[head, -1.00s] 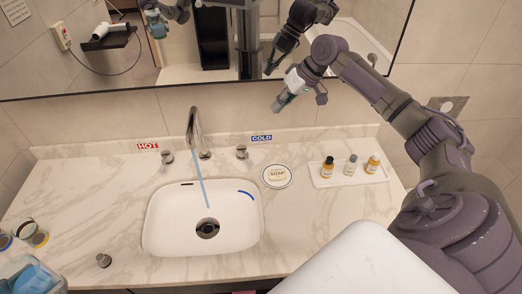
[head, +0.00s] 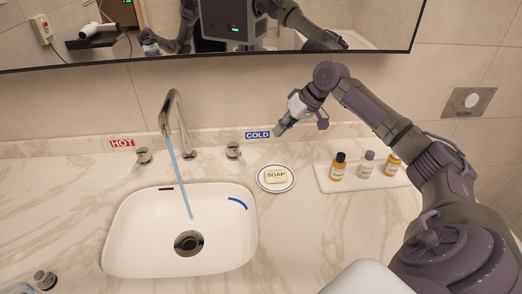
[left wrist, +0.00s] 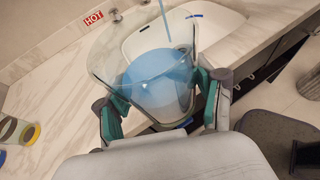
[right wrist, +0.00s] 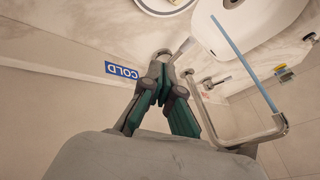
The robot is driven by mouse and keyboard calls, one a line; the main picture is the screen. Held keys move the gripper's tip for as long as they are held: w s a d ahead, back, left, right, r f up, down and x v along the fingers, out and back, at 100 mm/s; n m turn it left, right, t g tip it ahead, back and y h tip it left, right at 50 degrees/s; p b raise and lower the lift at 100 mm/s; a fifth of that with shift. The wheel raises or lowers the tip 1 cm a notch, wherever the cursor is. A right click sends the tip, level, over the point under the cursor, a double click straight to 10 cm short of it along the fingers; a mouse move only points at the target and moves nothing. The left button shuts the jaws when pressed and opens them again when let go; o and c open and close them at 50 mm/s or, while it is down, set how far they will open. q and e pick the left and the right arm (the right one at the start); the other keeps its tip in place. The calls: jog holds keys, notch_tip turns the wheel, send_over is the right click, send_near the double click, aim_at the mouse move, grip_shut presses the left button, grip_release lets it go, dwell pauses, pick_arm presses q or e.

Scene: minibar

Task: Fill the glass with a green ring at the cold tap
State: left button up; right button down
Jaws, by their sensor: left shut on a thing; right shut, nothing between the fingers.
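A clear glass (left wrist: 100,57) with blue liquid in it is held between the fingers of my left gripper (left wrist: 160,97) in the left wrist view. The cold handle (head: 234,151) stands right of the tap, below the COLD sign (head: 257,135). My right gripper (head: 281,131) is shut and empty, right of that handle. Its fingertips also show in the right wrist view (right wrist: 160,68).
The hot handle (head: 143,156) stands left of the tap, by the HOT sign (head: 122,143). A soap dish (head: 276,187) and a white tray (head: 326,182) with 3 bottles lie to the right. Other ringed glasses (left wrist: 28,133) stand at the left. A mirror (head: 85,55) backs the counter.

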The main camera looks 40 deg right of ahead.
aim_at(238, 155)
pick_arm(q)
jog(key=shift+r, duration=0.25)
jog(key=shift+r+p, duration=0.6)
jog(key=shift+p, duration=0.15)
pick_arm(e)
jog(key=x, duration=0.9)
jog(key=shift+w+a, duration=0.1)
pick_arm(q)
jog(key=shift+r+p, duration=0.55)
pick_arm(e)
jog(key=a, duration=0.2)
jog(key=a+f, duration=0.1)
jog(key=shift+w, duration=0.3)
pick_arm(q)
jog(key=shift+r, duration=0.1)
pick_arm(e)
jog(key=shift+a+f, duration=0.1)
jog(key=shift+a, duration=0.35)
jog(key=shift+w, duration=0.1)
